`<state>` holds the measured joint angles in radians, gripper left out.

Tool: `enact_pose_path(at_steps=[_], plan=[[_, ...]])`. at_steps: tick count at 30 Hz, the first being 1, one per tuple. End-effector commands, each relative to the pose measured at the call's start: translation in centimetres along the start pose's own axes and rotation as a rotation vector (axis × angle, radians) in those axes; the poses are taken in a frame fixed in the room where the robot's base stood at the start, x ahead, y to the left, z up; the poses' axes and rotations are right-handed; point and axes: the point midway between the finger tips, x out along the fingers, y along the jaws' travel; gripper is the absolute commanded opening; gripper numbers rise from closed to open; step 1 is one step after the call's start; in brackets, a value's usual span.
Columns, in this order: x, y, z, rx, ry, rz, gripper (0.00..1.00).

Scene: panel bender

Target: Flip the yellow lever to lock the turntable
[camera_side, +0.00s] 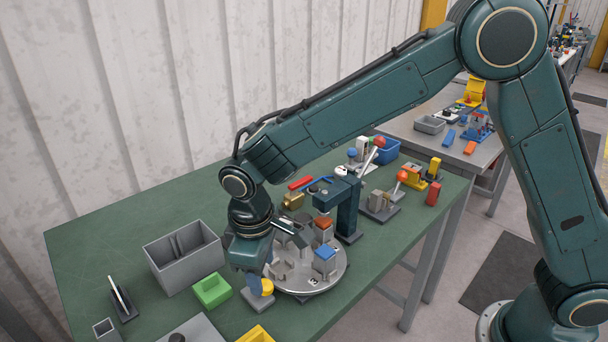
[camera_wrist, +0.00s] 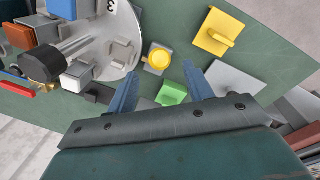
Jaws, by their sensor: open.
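The yellow lever (camera_side: 267,286) shows as a rounded yellow top on a small grey base beside the turntable (camera_side: 298,288). In the wrist view the lever (camera_wrist: 158,59) looks like a round yellow cap seen from above, so its tilt is hard to tell. The grey turntable disc (camera_wrist: 118,32) is just left of it there. My gripper (camera_wrist: 160,70) is open and empty, pointing down, with its blue fingers on either side of the lever in the picture. In the side view my gripper (camera_side: 258,285) is low at the lever and partly hides it; contact cannot be told.
A green block (camera_side: 212,290) and a grey bin (camera_side: 183,256) stand left of my gripper. A yellow block with a handle (camera_wrist: 218,33) lies near the front edge. A dark post (camera_side: 347,208) rises over the turntable. The back left of the green table is clear.

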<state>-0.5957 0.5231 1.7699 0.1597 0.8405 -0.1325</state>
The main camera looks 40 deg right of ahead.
Motion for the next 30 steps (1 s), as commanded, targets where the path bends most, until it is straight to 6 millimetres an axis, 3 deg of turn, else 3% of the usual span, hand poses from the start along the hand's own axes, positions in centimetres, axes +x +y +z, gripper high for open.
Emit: enact_pose_path(at_steps=[9,22,23,30], plan=[[3.7,0.0,0.0,0.001,-0.002,0.000,0.52],[4.5,0.0,0.0,0.001,-0.001,0.000,0.52],[4.5,0.0,0.0,0.001,-0.001,0.000,0.50],[4.5,0.0,0.0,0.001,-0.001,0.000,0.03]])
